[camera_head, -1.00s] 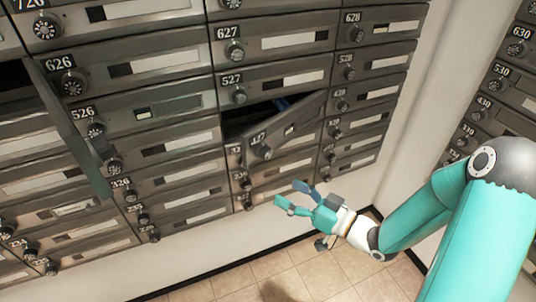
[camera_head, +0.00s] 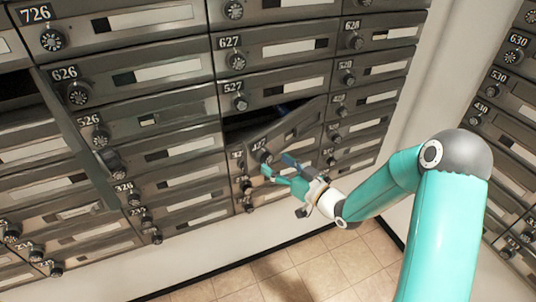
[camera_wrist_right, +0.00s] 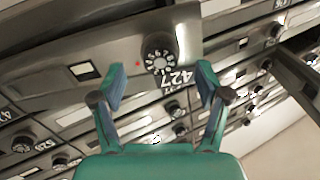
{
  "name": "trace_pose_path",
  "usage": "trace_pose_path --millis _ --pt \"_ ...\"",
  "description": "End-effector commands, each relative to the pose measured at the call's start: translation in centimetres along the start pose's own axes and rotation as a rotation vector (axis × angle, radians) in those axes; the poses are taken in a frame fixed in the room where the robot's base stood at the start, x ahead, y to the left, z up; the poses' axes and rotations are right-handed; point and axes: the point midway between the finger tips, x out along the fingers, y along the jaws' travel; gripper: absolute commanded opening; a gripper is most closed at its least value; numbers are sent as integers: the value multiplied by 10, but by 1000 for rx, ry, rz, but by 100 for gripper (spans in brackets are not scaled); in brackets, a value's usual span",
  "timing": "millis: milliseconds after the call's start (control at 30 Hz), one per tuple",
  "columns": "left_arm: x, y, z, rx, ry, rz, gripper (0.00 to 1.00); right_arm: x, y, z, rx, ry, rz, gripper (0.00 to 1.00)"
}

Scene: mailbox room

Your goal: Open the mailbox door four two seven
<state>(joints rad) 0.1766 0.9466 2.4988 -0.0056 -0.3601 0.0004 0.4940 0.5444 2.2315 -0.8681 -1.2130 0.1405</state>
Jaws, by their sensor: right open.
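The mailbox door 427 (camera_head: 292,129) stands ajar and slanted below box 527 in the head view, with a dark gap above it. Its round dial (camera_wrist_right: 160,53) and number label show large in the right wrist view. My right gripper (camera_head: 278,165) is open, just in front of the door's lower left part by the dial. In the right wrist view its two blue fingertips (camera_wrist_right: 160,73) stand apart on either side of the dial and label, with nothing held. I cannot tell whether a finger touches the door. My left gripper does not show.
Another door (camera_head: 75,125) hangs open at the left, below and beside box 626. Closed boxes with dials surround door 427. A second bank of mailboxes (camera_head: 515,100) stands at the right. The tiled floor (camera_head: 330,262) below is clear.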

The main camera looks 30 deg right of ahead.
Motion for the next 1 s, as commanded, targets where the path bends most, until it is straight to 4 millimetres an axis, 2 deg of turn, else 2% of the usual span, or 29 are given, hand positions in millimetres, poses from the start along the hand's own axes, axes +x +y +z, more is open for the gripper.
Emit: trace_pose_path --millis 100,233,633,1000 --pt "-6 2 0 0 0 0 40 19 -2 -2 0 1 -3 75" --pt "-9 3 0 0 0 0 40 32 -1 -1 0 0 -1 75" --pt "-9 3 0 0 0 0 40 38 0 0 1 0 0 75" --pt "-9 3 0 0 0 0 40 38 0 0 1 0 0 13"
